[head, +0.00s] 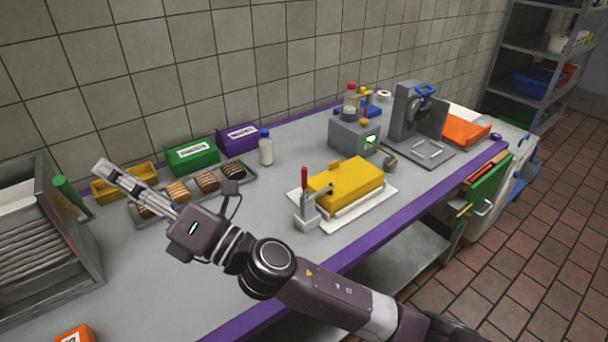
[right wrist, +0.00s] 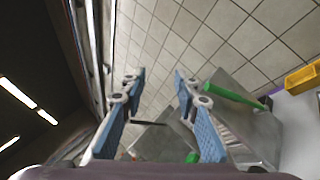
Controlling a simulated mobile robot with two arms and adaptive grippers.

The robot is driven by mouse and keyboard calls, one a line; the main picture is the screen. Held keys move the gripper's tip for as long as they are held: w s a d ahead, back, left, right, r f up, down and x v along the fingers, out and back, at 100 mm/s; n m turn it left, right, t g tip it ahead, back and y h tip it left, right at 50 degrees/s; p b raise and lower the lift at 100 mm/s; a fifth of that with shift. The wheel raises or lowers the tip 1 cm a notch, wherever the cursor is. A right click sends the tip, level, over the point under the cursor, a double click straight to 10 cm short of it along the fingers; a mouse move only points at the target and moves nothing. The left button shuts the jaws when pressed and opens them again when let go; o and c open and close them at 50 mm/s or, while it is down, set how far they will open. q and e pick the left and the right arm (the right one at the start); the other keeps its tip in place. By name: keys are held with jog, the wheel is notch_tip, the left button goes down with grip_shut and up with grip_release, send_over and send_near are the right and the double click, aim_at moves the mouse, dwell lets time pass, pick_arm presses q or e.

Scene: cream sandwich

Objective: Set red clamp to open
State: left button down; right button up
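The red clamp (head: 305,199) is a grey toggle clamp with a red handle at the near left corner of a white board (head: 378,207). Its handle stands upright. Its arm reaches right to the edge of a yellow block (head: 348,178) on the board; I cannot tell whether it touches. My right gripper (head: 103,170) is left of the clamp, above the table and pointing up-left, away from it. In the right wrist view its two fingers (right wrist: 156,80) are apart with nothing between them. The clamp does not show there. My left gripper is not in view.
A metal tray of pastries (head: 233,168) and green (head: 193,155) and purple boxes (head: 238,139) lie behind my right arm. A white bottle (head: 266,150) stands near them. A metal rack (head: 50,240) is at left. Grey machines (head: 355,135) stand beyond the yellow block.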

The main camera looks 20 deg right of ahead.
jog(key=s+a+f+n+g+y, duration=0.2)
jog(key=s+a+n+g, duration=0.45)
jog(key=n+g, duration=0.55)
jog(key=n+t+h, duration=0.2)
jog(key=n+h, duration=1.5)
jog(key=h, duration=0.6)
send_over(304, 170)
jog(key=s+a, duration=0.1)
jog(key=s, duration=0.1)
jog(key=f, duration=0.9)
jog(key=shift+w+a, duration=0.15)
jog(key=shift+w, duration=0.05)
jog(key=shift+w+f, duration=0.1)
jog(key=shift+f, duration=0.1)
jog(key=p+x, duration=0.2)
jog(key=x, duration=0.4)
jog(key=shift+f, duration=0.1)
jog(key=shift+w+f, duration=0.15)
jog(key=shift+f, duration=0.35)
